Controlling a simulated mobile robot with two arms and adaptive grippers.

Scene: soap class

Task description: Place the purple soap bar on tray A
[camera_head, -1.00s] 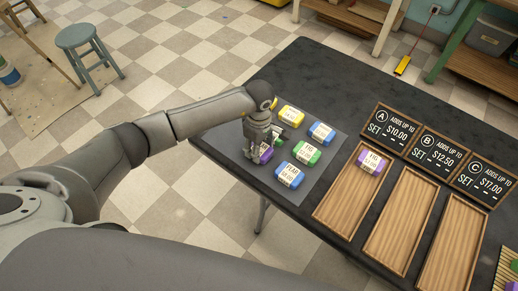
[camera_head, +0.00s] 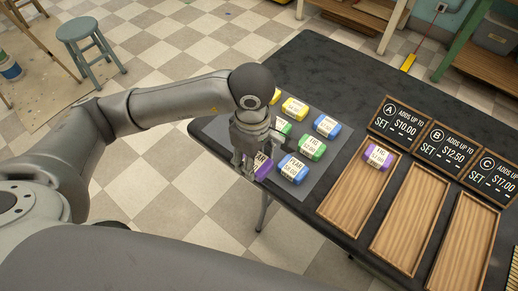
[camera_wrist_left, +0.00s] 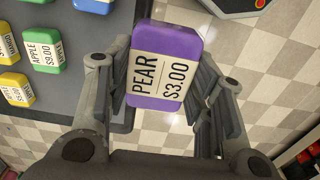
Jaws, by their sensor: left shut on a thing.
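My left gripper (camera_head: 250,158) is shut on a purple soap bar (camera_head: 262,166) at the near left edge of the grey mat. In the left wrist view the same purple bar (camera_wrist_left: 165,65), labelled PEAR $3.00, sits between the two fingers (camera_wrist_left: 165,90), with the mat and checkered floor below it. The right gripper is not in view.
On the mat (camera_head: 310,182) are a blue PEAR bar (camera_head: 292,168), a green bar (camera_head: 312,147), a blue bar (camera_head: 327,125) and a yellow bar (camera_head: 294,108). The middle tray (camera_head: 408,220) and right tray (camera_head: 462,245) are empty. Dark table surface lies between mat and trays.

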